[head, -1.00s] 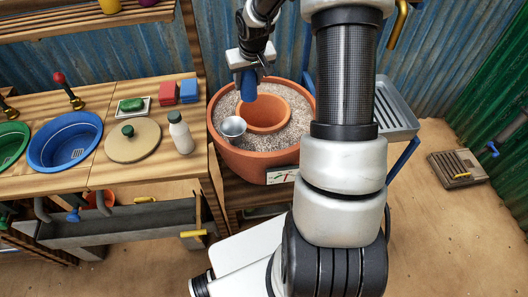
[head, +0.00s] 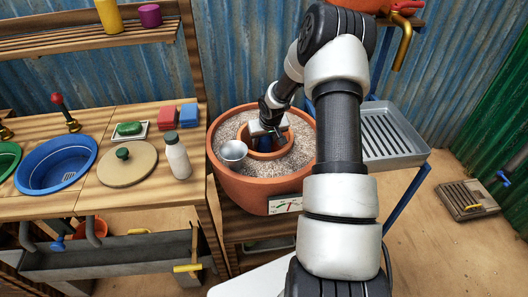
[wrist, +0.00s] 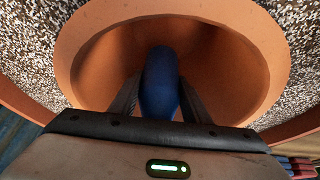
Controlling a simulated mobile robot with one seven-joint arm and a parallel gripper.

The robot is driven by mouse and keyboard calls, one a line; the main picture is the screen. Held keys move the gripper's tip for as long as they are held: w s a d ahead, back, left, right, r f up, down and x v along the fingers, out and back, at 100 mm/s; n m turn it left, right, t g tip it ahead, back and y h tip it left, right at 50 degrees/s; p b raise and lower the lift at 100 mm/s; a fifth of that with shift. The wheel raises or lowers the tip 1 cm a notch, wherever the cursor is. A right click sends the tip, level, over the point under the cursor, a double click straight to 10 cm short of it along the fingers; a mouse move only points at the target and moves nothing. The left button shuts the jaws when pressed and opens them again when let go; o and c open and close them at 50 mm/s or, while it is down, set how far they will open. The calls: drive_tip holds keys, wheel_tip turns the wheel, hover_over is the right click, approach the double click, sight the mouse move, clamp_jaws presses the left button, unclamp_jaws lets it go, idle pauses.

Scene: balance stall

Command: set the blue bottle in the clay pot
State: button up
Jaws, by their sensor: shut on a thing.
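My gripper (head: 266,134) points down into the clay pot (head: 270,157), a small inner pot set in sand or gravel inside a larger clay tub (head: 238,181). In the wrist view my gripper (wrist: 160,95) is shut on the blue bottle (wrist: 160,75), with one dark finger on each side of it. The bottle is within the mouth of the clay pot (wrist: 232,70), clear of the side walls that show. Its lower end is hidden, so I cannot tell whether it touches the pot's floor. In the head view my gripper mostly hides the bottle.
A white bottle (head: 178,158), a round lid (head: 127,165) and a blue basin (head: 56,165) are on the wooden counter. A grey tray (head: 392,137) stands to the right.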

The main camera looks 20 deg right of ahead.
sight(264, 148)
drive_tip(key=shift+f+b, duration=0.35)
drive_tip(key=shift+f, duration=1.6)
drive_tip(key=shift+f, duration=0.15)
drive_tip(key=o, duration=1.3)
drive_tip(key=shift+r, duration=0.35)
drive_tip(key=p+v, duration=0.2)
drive_tip(key=v, duration=0.9)
drive_tip(key=shift+s+r, duration=0.2)
drive_tip(key=shift+s, duration=0.05)
